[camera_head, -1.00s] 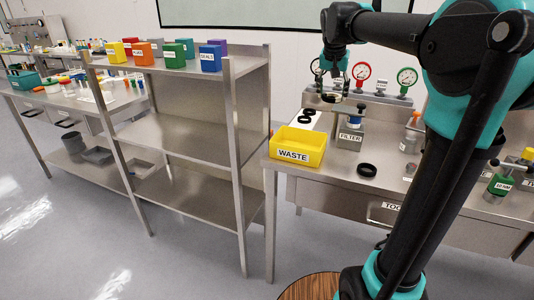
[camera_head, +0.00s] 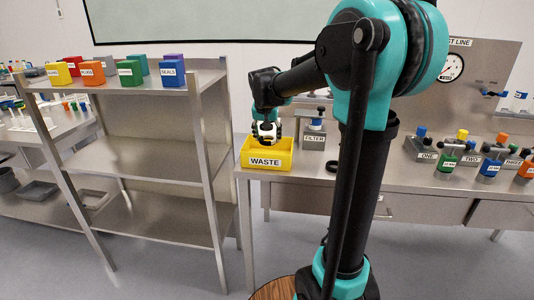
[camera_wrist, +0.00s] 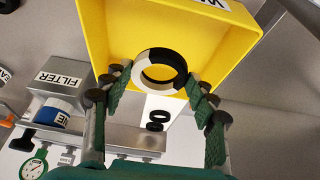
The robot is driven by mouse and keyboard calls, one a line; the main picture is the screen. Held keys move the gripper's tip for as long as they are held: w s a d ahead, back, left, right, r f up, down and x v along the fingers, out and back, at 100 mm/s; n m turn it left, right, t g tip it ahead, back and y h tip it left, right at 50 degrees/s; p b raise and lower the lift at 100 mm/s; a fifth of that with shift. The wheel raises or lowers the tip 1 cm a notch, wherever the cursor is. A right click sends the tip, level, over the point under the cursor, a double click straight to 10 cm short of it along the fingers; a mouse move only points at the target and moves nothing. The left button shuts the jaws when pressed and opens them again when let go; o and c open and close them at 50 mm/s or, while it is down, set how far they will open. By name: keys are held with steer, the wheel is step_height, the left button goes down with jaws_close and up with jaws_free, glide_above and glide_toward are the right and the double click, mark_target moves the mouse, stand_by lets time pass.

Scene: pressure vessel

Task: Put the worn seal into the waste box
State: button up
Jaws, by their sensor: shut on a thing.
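The worn seal (camera_wrist: 143,62) is a ring, part black and part pale, between my fingertips in the wrist view. My gripper (camera_wrist: 160,86) is shut on it. Behind the ring, the yellow waste box (camera_wrist: 222,48) fills the upper part of the wrist view. In the head view, my gripper (camera_head: 266,136) is over the waste box (camera_head: 267,163), which stands at the bench's left end. The seal cannot be made out clearly in the head view, and its height above the box floor is hard to tell.
The filter block (camera_head: 313,138) stands right of the box. A black ring (camera_head: 331,166) lies on the bench. A metal shelf (camera_head: 130,88) with coloured boxes stands left.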

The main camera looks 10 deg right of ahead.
steer(key=shift+f, duration=3.6)
steer(key=o, duration=1.1)
steer(key=shift+f, duration=0.1)
steer(key=v, duration=1.2)
steer(key=s+d+f+n, duration=0.1)
steer(key=s+d+f, duration=0.1)
steer(key=s+f, duration=0.5)
steer(key=s+d+f+n+y, duration=0.1)
steer(key=s+d+f, duration=0.1)
steer(key=s+f, duration=0.5)
steer(key=s+d+f+n, duration=0.1)
steer(key=s+f, duration=0.7)
steer(key=s, duration=0.3)
steer(key=shift+s+d+n, duration=0.2)
steer(key=shift+d+n, duration=0.1)
steer(key=shift+d, duration=0.1)
